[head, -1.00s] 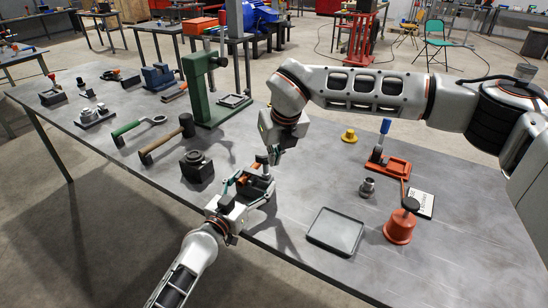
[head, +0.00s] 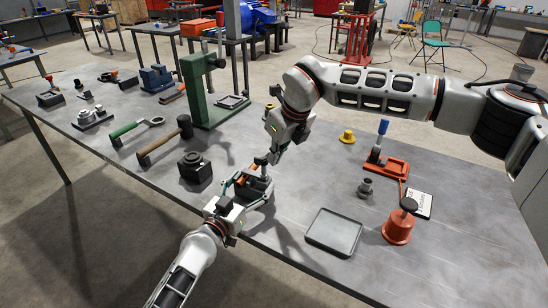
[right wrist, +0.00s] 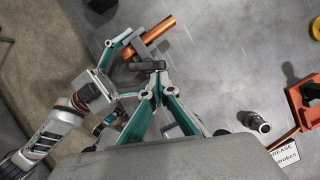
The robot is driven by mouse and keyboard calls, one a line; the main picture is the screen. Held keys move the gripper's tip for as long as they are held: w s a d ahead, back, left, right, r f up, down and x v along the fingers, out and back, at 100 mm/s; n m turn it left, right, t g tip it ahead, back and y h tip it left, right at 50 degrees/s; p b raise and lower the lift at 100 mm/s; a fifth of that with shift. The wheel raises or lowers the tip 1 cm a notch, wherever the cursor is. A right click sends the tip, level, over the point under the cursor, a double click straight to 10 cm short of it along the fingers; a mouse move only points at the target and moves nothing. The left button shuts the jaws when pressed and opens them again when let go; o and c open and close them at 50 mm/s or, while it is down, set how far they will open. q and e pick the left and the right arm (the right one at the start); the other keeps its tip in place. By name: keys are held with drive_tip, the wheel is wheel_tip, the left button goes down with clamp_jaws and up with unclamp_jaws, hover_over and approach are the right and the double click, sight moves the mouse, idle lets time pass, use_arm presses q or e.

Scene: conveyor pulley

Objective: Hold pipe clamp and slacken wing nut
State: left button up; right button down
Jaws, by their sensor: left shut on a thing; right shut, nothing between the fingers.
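The pipe clamp (right wrist: 138,56) is grey and sits around a copper-coloured pipe (right wrist: 155,36) in the right wrist view. My left gripper (head: 244,190) is shut on the clamp near the table's front edge; its teal fingers reach the clamp from the left in the right wrist view. The dark wing nut (right wrist: 148,66) lies on the near side of the clamp there, and its dark top shows in the head view (head: 260,161). My right gripper (head: 274,158) is shut and empty. Its fingertips are close beside the wing nut; I cannot tell whether they touch it.
A shallow grey tray (head: 334,247), a red grease pot (head: 398,228), a small metal fitting (head: 365,187) and a red lever tool (head: 388,166) stand to the right. A black block (head: 194,172), a mallet (head: 166,142) and a green press (head: 197,92) are to the left.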

drive_tip(key=w+n+g, duration=0.1)
drive_tip(key=n, duration=0.2)
drive_tip(key=w+n+g+y, duration=0.1)
drive_tip(key=n, duration=0.3)
drive_tip(key=w+n+g, duration=0.1)
drive_tip(key=n, duration=0.2)
drive_tip(key=shift+w+a+n+g+y, duration=0.1)
drive_tip(key=shift+w+n+g+y, duration=0.2)
drive_tip(key=shift+n+y, duration=0.1)
drive_tip(key=shift+w+a, duration=0.45)
idle(0.3)
drive_tip(key=v, duration=1.2)
use_arm(q)
drive_tip(key=o, duration=0.9)
